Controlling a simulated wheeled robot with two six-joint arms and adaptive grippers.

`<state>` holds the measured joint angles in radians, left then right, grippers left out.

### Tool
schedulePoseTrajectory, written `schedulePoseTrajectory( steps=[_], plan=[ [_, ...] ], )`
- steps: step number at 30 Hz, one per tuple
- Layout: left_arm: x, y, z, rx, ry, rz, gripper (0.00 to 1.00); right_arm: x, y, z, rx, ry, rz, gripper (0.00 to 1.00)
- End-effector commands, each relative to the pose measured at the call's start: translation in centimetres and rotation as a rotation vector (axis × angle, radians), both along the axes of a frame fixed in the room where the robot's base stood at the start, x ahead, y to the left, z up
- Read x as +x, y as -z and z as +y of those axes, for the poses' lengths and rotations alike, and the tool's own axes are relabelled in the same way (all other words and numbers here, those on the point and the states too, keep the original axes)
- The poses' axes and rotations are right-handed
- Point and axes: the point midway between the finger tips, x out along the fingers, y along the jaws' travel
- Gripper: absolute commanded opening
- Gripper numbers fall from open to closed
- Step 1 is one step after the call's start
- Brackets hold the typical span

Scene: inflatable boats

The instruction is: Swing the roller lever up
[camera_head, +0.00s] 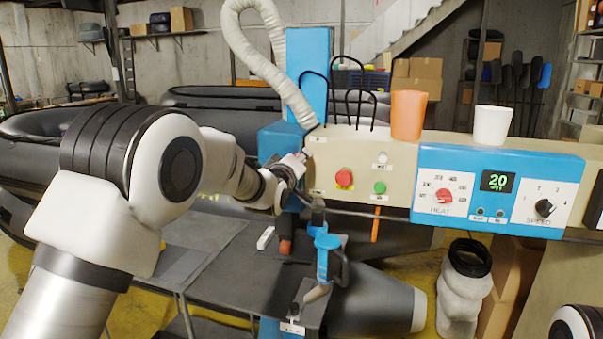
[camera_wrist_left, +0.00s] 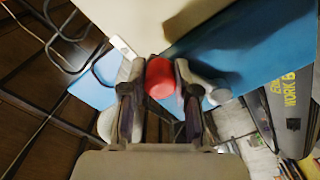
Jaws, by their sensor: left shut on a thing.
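In the left wrist view, a red rounded knob (camera_wrist_left: 160,78), which looks like the grip of the roller lever, sits between the two fingers of my left gripper (camera_wrist_left: 162,84). The fingers are closed on it from both sides. The rest of the lever is hidden. In the head view, my left gripper (camera_head: 297,164) is at the left end of the cream machine panel (camera_head: 335,153), beside a blue housing (camera_head: 279,139). The knob is mostly covered by the gripper there.
A blue control box (camera_head: 565,170) with a display reading 20 joins the panel at right. An orange cup (camera_head: 408,115) and a white cup (camera_head: 491,125) stand on top. A pale hose (camera_head: 243,45) rises behind. A dark table (camera_head: 215,274) and blue fixture (camera_head: 326,245) lie below.

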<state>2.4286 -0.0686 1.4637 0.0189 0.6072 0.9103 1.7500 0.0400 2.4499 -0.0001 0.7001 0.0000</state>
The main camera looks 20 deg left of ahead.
Motion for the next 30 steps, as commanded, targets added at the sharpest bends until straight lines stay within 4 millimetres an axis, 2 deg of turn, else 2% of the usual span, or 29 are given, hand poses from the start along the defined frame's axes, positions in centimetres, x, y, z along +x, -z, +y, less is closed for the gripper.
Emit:
schedulePoseTrajectory(
  steps=[10, 27, 28, 29, 30],
  plan=[
    [0.0, -1.4, 0.8, -0.168, 0.0, 0.004, 0.0, 0.0, 0.3, 0.0, 0.0, 0.0, 0.0, 0.55],
    [0.0, -1.7, 1.0, -0.203, 0.0, 0.004, 0.0, 0.0, 0.3, 0.0, 0.0, 0.0, 0.0, 0.55],
    [0.0, -1.7, 1.0, -0.203, 0.0, 0.004, 0.41, 0.0, 0.3, 0.0, 0.0, 0.0, 0.0, 0.55],
    [0.0, -1.7, 1.0, -0.203, 0.0, 0.004, 0.51, 0.0, 0.3, 0.0, 0.0, 0.0, 0.0, 0.55],
    [0.0, -1.7, 1.0, -0.202, 0.0, 0.004, 0.55, 0.0, 0.3, 0.0, 0.0, 0.0, 0.0, 0.55]
  ],
)
